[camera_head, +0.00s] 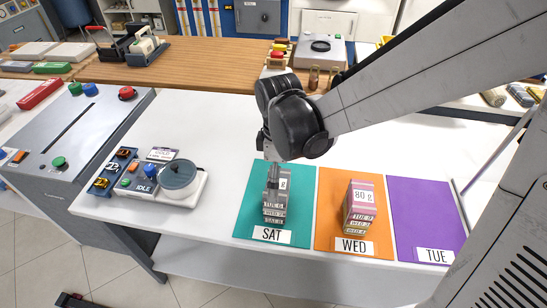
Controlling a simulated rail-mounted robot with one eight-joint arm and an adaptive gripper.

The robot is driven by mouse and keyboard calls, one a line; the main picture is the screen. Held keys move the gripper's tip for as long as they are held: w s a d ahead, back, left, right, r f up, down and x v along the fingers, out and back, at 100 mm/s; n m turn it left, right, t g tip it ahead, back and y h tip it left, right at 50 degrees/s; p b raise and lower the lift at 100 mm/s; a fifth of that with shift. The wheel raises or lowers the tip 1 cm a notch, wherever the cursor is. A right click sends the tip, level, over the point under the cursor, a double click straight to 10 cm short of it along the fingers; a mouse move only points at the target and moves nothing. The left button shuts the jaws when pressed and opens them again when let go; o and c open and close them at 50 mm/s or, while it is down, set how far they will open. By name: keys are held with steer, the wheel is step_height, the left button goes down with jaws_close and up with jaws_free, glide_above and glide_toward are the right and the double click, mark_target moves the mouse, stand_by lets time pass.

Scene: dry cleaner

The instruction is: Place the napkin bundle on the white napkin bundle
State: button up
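A grey-and-white stack of labelled bundles (275,211) stands upright on the green SAT mat (248,214). A pink-topped stack (359,212) with an "80 g" tag stands on the orange WED mat (327,222); paler labelled layers show at its bottom. Which layer is the white napkin bundle I cannot tell for sure. My gripper (273,178) points down at the stack on the SAT mat, its fingers at the stack's upper part. The fingers are too small and partly hidden to show whether they are open, or touch or grip the top bundle.
A purple TUE mat (425,215) lies bare on the right. A grey console (75,130) with buttons is further left. A wooden counter (190,68) runs behind. White table between the panel and the mats is clear.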

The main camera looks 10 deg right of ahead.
step_height(320, 180, up, 8)
steer(key=f, duration=0.1)
steer(key=s+d+r+m+t, duration=0.7)
steer(key=s+d+m, duration=0.3)
steer(key=d+m, duration=0.3)
steer(key=shift+s+d+r+m+p, duration=0.2)
steer(key=shift+d+r+m+p, duration=0.15)
steer(key=shift+m, duration=0.55)
